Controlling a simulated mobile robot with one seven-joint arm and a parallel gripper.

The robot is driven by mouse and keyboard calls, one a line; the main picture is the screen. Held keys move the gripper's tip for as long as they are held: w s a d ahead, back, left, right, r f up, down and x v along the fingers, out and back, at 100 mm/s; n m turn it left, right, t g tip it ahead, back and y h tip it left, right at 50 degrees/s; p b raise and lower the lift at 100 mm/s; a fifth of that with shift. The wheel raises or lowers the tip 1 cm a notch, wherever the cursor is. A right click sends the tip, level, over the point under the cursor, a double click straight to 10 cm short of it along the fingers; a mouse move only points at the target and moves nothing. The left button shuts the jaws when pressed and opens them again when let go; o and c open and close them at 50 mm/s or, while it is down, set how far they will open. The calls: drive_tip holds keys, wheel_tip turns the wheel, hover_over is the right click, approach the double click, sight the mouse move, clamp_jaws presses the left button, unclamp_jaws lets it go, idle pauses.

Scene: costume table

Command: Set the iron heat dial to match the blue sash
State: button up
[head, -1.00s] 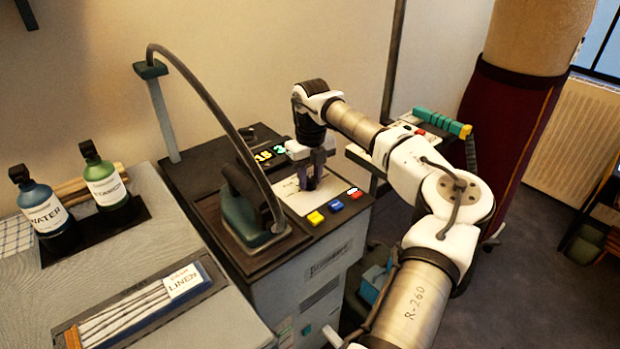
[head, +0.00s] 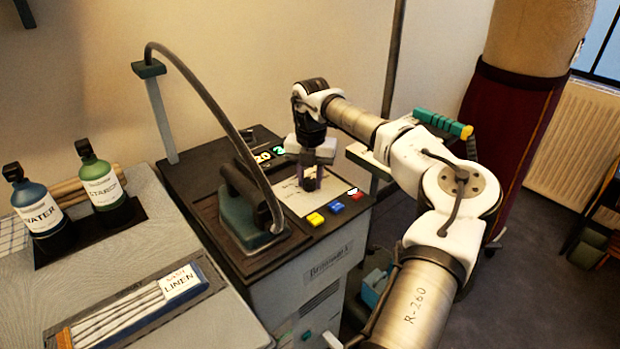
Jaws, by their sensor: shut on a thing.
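My gripper (head: 311,180) points down over the white panel (head: 296,203) on the iron station and is shut on the heat dial, which its fingers mostly hide. A yellow button (head: 315,219), a blue button (head: 336,207) and a red button (head: 355,194) line the panel's front edge. The dark green iron (head: 246,213) rests on its plate left of my gripper.
A curved hose (head: 215,103) arches over the iron from a post. A dress form in a maroon skirt (head: 515,125) stands at right.

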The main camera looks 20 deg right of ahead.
sight(311, 179)
idle(0.4)
drive_tip(key=o, duration=1)
drive_tip(key=shift+c, duration=0.2)
drive_tip(key=shift+r, duration=0.1)
wheel_tip(311, 179, up, 14)
drive_tip(key=b, duration=0.1)
